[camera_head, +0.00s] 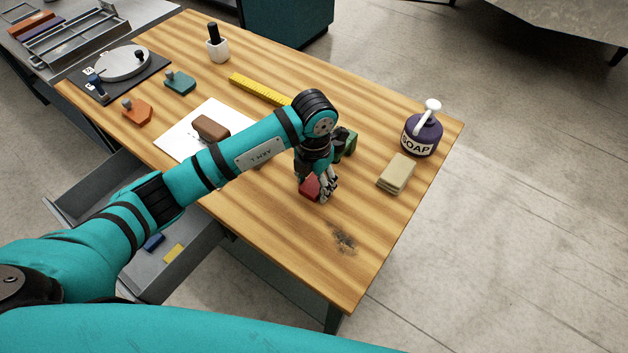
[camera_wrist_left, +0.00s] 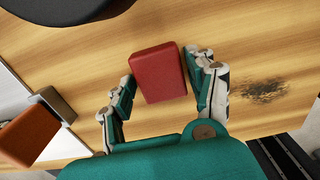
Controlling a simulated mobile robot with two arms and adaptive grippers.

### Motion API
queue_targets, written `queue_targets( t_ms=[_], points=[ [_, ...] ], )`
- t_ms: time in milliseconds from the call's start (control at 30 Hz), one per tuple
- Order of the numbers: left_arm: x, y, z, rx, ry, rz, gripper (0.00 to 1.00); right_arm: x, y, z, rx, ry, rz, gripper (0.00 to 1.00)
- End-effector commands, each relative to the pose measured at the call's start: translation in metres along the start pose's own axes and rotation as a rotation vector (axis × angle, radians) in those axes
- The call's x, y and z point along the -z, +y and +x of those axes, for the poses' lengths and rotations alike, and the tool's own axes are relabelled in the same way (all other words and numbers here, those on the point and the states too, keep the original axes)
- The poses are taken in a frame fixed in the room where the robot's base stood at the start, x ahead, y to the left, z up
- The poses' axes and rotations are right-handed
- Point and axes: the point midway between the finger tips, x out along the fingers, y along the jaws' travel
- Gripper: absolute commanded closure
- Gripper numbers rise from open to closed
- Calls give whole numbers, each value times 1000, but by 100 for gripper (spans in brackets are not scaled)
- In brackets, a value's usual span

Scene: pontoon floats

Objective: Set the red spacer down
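The red spacer (camera_head: 310,187) is a small red block over the front part of the wooden table. It also shows in the left wrist view (camera_wrist_left: 158,72), between the two fingers. The fingers hide part of the spacer in the head view. I cannot tell whether its underside touches the table (camera_head: 270,225). My right gripper is not in view.
A dark smudge (camera_head: 343,238) marks the wood near the spacer. A tan block (camera_head: 397,174), a soap bottle (camera_head: 422,135) and a green object (camera_head: 346,140) stand nearby. A brown block (camera_head: 210,128) rests on white paper (camera_head: 178,140). An open drawer (camera_head: 140,285) is below left. The table front is clear.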

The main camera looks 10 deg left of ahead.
Motion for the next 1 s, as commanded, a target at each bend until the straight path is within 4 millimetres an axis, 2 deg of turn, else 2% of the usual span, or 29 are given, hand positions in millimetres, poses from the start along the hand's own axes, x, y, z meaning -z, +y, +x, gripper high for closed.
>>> queue_targets(
  t_ms=[67,400,467,567,800,1000],
  points=[
    [0,0,0,0,0,0,30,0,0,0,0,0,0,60],
    [0,0,-6,1,-1,0,30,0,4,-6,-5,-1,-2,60],
    [-1,0,-10,0,-5,0,30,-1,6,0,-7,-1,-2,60],
    [-2,1,-26,-1,-7,2,30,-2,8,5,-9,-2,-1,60],
    [-1,0,-78,-2,-7,2,30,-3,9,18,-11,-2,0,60],
    [-1,1,-112,-3,-4,0,30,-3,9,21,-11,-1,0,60]
  ],
)
